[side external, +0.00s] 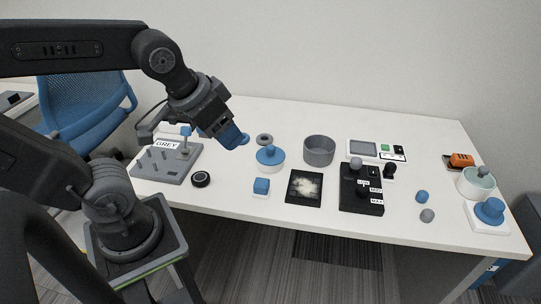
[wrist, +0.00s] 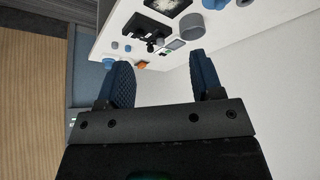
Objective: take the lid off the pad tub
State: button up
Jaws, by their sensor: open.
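A white tub with a blue knobbed lid (side external: 270,155) stands left of centre on the table in the side external view. A second, pale green tub (side external: 476,184) with a grey knob on top stands at the far right. I cannot tell from the pictures which one is the pad tub. My gripper (side external: 231,138) is in the air, up and to the left of the blue-lidded tub, apart from it. In the wrist view my gripper (wrist: 161,74) is open, with nothing between its two blue fingers.
A grey bowl (side external: 319,150) stands right of the blue-lidded tub. A grey pegged board (side external: 166,161) labelled GREY lies at left. A blue block (side external: 261,186), a black picture mat (side external: 305,187) and a black control board (side external: 361,194) lie near the front edge. A blue chair (side external: 88,100) stands behind left.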

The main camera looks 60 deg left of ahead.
jog(key=w+a+f+n+g+y, duration=0.1)
jog(key=w+a+f+n, duration=0.15)
jog(key=w, duration=0.25)
jog(key=w+a+f+n+y, duration=0.1)
jog(key=w+a+f+n, duration=0.1)
jog(key=w+a, duration=0.3)
jog(key=n+g+y, duration=0.1)
jog(key=n, duration=0.3)
send_near(271, 147)
jog(key=x, duration=0.2)
jog(key=a+x, duration=0.1)
jog(key=x, duration=0.2)
jog(key=shift+s, duration=0.2)
jog(key=shift+d+x, duration=0.2)
jog(key=shift+x, duration=1.1)
jog(key=shift+d+x, duration=0.15)
jog(key=shift+x, duration=1.1)
jog(key=shift+w, duration=0.2)
jog(key=shift+c, duration=0.3)
jog(key=c, duration=0.9)
